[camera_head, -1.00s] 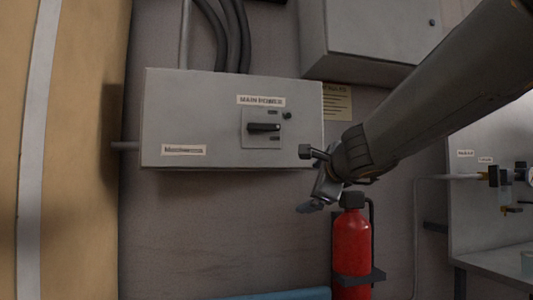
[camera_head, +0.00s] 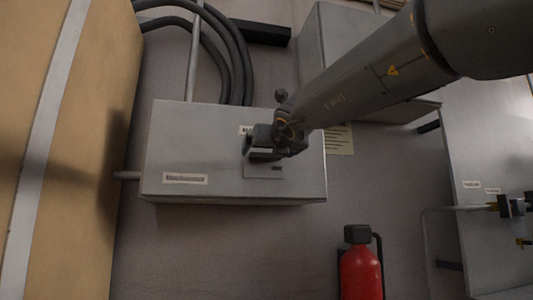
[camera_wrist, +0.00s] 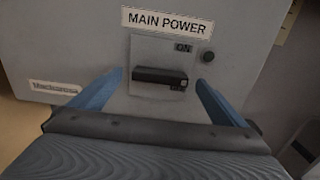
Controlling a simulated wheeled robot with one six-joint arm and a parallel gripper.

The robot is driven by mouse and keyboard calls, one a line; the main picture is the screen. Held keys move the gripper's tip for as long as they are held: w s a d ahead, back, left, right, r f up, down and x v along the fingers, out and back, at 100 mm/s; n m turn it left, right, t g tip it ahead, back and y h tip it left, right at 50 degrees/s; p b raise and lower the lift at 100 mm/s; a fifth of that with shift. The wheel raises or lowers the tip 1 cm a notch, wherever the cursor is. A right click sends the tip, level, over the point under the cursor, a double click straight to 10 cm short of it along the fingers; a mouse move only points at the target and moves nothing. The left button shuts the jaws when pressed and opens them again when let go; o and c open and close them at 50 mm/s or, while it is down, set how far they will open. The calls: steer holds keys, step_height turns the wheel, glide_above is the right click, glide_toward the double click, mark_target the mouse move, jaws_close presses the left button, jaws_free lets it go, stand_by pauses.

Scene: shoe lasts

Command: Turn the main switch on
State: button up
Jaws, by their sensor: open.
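The main switch is a dark handle (camera_wrist: 160,76) on a light plate (camera_wrist: 150,52) on the front of a grey box (camera_head: 225,187). In the wrist view the handle lies roughly horizontal, with an "ON" mark above its right part and a "MAIN POWER" label higher up. My gripper (camera_wrist: 163,92) is open, with one blue finger on each side of the handle's lower area. No contact with the handle shows. In the head view my gripper (camera_head: 258,148) is in front of the plate and hides most of the switch and label.
A red fire extinguisher (camera_head: 361,272) is below right of the box. Dark cables (camera_head: 240,60) run above it. A second grey cabinet (camera_head: 322,50) is at upper right, partly behind my arm.

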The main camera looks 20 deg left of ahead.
mark_target(266, 156)
steer(key=shift+x, duration=1.3)
steer(key=shift+c, duration=0.3)
steer(key=c, duration=1)
